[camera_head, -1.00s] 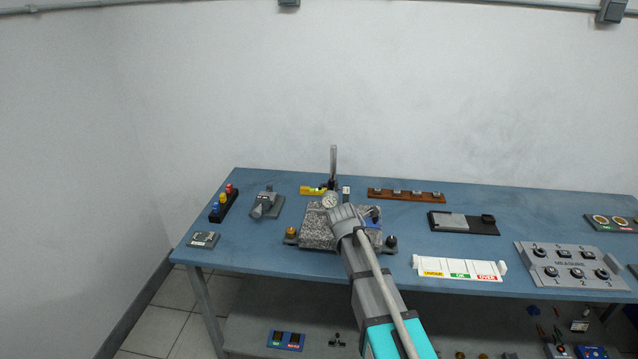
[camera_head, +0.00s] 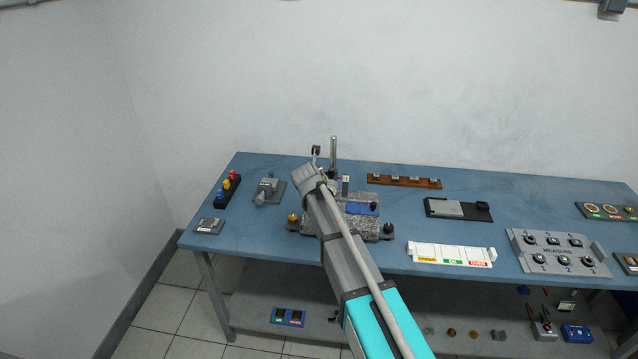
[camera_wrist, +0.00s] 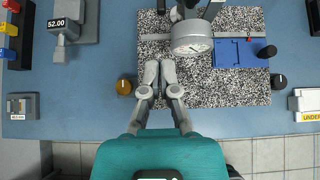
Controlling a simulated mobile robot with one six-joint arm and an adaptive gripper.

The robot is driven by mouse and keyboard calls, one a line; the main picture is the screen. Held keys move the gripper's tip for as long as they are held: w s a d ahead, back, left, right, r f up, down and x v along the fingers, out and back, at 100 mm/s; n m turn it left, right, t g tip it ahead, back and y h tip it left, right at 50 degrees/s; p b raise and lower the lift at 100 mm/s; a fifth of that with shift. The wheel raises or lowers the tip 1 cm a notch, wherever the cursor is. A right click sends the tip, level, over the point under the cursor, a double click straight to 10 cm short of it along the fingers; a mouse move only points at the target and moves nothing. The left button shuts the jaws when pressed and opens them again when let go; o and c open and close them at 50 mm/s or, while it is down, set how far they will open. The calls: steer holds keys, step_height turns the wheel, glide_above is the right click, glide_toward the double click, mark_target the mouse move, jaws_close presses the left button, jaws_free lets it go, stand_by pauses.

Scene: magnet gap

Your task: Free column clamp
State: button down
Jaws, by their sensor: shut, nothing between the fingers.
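The upright steel column (camera_head: 333,155) stands at the back of the speckled granite plate (camera_head: 362,226). In the wrist view a round dial gauge (camera_wrist: 190,40) hangs over the plate (camera_wrist: 225,92), with dark holder parts (camera_wrist: 186,12) behind it at the top edge. I cannot make out the column clamp clearly. My gripper (camera_wrist: 159,72) is shut and empty, over the plate's left part, with its tips below and left of the dial. In the head view my wrist hides much of the gauge and plate, and the fingertips cannot be made out.
A blue block (camera_head: 361,208) lies on the plate. Dark-based knobs (camera_head: 293,218) (camera_head: 387,230) flank it. A grey instrument (camera_head: 268,190) and a colored-knob rack (camera_head: 227,190) stand left. A brown rack (camera_head: 404,181) is behind, and a white labelled tray (camera_head: 451,254) is right.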

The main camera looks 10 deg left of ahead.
steer(key=shift+w+f, duration=0.1)
steer(key=b+x, duration=0.6)
steer(key=x, duration=0.3)
steer(key=shift+w+f, duration=0.25)
steer(key=shift+w, duration=0.05)
steer(key=shift+s+r, duration=0.1)
steer(key=shift+r, duration=0.1)
stand_by(0.5)
